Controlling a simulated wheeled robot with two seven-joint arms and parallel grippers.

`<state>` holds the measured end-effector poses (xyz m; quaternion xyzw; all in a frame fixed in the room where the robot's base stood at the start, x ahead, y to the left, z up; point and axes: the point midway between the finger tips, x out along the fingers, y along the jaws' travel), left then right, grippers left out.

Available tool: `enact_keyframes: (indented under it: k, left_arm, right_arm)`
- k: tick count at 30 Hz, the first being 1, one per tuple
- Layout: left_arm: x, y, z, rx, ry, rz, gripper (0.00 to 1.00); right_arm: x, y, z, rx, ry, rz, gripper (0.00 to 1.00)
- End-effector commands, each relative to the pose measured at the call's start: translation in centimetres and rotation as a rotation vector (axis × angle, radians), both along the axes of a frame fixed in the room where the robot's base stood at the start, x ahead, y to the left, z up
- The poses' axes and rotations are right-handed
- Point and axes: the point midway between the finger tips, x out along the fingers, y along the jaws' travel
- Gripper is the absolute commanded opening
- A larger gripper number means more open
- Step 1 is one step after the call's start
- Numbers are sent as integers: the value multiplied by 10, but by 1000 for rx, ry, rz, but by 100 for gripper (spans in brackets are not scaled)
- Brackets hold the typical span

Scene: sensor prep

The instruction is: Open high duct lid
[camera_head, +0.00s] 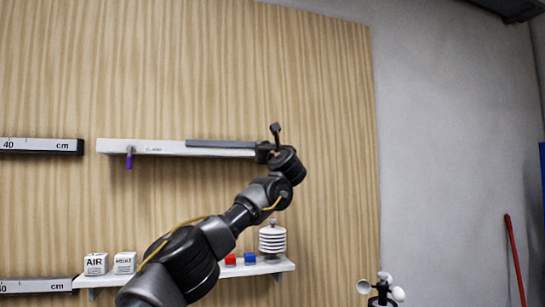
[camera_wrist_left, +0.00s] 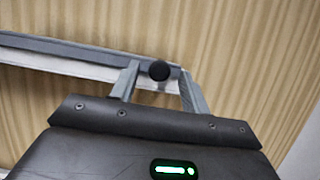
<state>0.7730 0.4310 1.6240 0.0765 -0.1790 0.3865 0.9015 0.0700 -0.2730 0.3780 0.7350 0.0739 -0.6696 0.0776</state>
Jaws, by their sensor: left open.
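The high duct (camera_head: 125,146) is a long white box fixed level on the wooden wall panel. A grey lid (camera_head: 220,144) lies along the top of its right part. In the left wrist view the lid (camera_wrist_left: 90,52) shows as a grey strip above the white duct side, with a round black knob (camera_wrist_left: 159,70) near its right end. My left gripper (camera_head: 267,146) is at the duct's right end. It is open, and its two fingers (camera_wrist_left: 160,84) stand on either side of the knob with gaps. The knob is hidden in the head view. My right gripper is out of view.
An anemometer (camera_head: 381,290) stands at lower right.

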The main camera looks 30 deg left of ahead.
Motion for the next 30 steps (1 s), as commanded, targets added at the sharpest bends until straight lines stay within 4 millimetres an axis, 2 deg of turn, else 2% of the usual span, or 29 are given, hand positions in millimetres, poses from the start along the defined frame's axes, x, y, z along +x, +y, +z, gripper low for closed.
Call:
enact_keyframes:
  k: [1, 3, 12, 22, 30]
  left_arm:
    - [-5, -5, -10, 2, -2, -3, 46]
    - [-13, -14, -16, 2, -3, -4, 46]
    - [-48, -50, -34, 1, -3, -3, 46]
    - [-61, -63, -37, 1, 0, 0, 46]
    - [-60, -63, -37, 0, 0, 0, 46]
  right_arm:
    - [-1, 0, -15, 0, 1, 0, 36]
    - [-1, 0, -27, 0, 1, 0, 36]
    - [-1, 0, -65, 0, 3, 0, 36]
    - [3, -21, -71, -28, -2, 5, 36]
    - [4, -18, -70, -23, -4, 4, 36]
